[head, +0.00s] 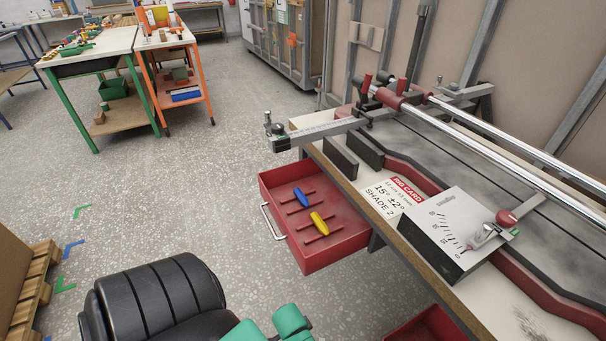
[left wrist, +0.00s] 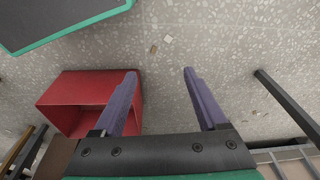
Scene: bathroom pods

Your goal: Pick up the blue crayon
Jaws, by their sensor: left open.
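The blue crayon (head: 301,197) lies in the open red drawer (head: 336,251) under the bench, across a pair of thin red rails. A yellow crayon (head: 320,223) lies in the same drawer, nearer to me, on similar rails. My left gripper (left wrist: 160,72) is open and empty in the left wrist view, its purple fingers wide apart over the speckled floor. A red box-like drawer (left wrist: 72,84) shows beside and partly behind its left finger. No crayon shows there. In the head view, neither gripper's fingers show.
The bench (head: 372,220) carries a rig card (head: 392,197), a grey angle plate (head: 450,225) and long metal rails beside the drawer. The drawer has a metal handle (head: 268,222). Another red drawer (head: 425,328) sits lower right.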

